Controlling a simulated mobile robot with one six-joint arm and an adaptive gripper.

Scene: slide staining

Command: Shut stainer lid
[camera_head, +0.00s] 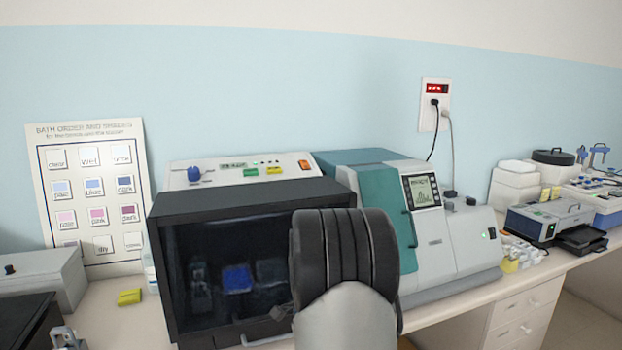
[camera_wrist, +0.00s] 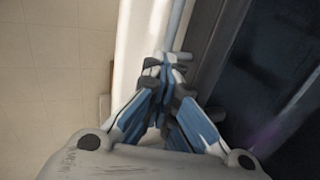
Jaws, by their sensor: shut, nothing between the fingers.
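The stainer (camera_head: 255,197) is a black box with a dark see-through front lid (camera_head: 230,275). The lid stands across the front of the box, and a blue item shows dimly behind it. A pale bar handle (camera_head: 262,340) runs along the lid's lower edge. In the wrist view my gripper (camera_wrist: 165,62) is shut and empty, beside the dark front panel. A pale bar lies just beyond the fingertips; I cannot tell whether they touch it. In the head view my arm covers the stainer's right part and hides most of the gripper. Whether the lid is fully shut is unclear.
A teal and grey machine (camera_head: 440,245) with a screen stands close on the right. A yellow block (camera_head: 129,297) lies on the bench left of the stainer. A grey box (camera_head: 45,278) stands at the far left. The floor (camera_wrist: 50,70) shows below the bench.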

